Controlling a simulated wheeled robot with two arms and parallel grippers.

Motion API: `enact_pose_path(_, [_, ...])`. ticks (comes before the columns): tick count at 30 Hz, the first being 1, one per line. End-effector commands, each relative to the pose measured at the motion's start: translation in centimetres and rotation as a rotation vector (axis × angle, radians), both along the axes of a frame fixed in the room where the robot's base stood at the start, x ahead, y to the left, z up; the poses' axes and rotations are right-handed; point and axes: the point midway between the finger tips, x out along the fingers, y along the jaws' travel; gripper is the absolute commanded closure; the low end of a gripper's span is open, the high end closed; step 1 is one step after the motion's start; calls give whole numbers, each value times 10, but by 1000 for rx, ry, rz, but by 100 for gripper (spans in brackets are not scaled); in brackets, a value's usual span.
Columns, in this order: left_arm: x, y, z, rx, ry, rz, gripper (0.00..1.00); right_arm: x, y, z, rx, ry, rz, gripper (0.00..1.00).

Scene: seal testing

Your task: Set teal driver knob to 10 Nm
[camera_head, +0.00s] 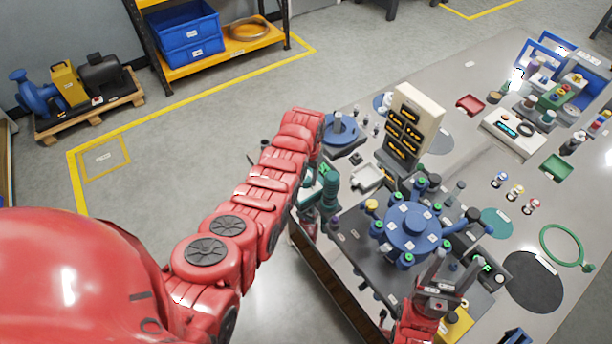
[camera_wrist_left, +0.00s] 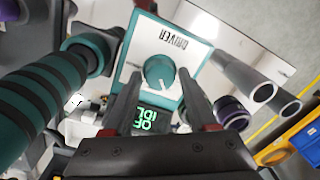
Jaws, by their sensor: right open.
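The teal driver knob (camera_wrist_left: 158,74) sits on a white panel with a teal border, marked DRIVER (camera_wrist_left: 173,38) upside down in the left wrist view. A short white mark on the knob points down the picture, towards a small display (camera_wrist_left: 146,119) with green characters that I cannot read surely. My left gripper (camera_wrist_left: 160,64) is open, with one finger on each side of the knob in that view. I cannot tell whether they touch it. In the head view my left arm mostly hides that area. My right gripper (camera_head: 440,275) is open beside the blue round fixture.
A teal-and-black striped tool (camera_wrist_left: 38,105) lies left of the panel, and grey tubes (camera_wrist_left: 250,82) lie right. In the head view, the blue round fixture (camera_head: 412,228) stands mid-table, with a tall panel of displays (camera_head: 408,130) behind it. Trays and small parts crowd the far table.

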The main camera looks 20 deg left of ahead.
Motion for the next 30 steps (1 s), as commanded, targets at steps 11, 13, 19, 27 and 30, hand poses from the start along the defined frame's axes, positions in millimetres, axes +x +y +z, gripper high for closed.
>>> enact_pose_path(11, [0, 0, 0, 0, 1, 0, 100, 0, 0, 0, 0, 0, 0, 40])
enact_pose_path(13, [0, 0, 0, 0, 1, -1, 100, 0, 0, 0, 0, 0, 0, 40])
enact_pose_path(19, [0, 0, 0, 0, 2, -36, 100, 0, 0, -1, 0, 0, 0, 40])
enact_pose_path(27, [-1, 1, -1, 1, 3, -194, 100, 0, 0, -4, 0, 0, 0, 40])
enact_pose_path(30, [0, 0, 0, 1, 1, -275, 100, 0, 0, -6, 0, 0, 0, 40])
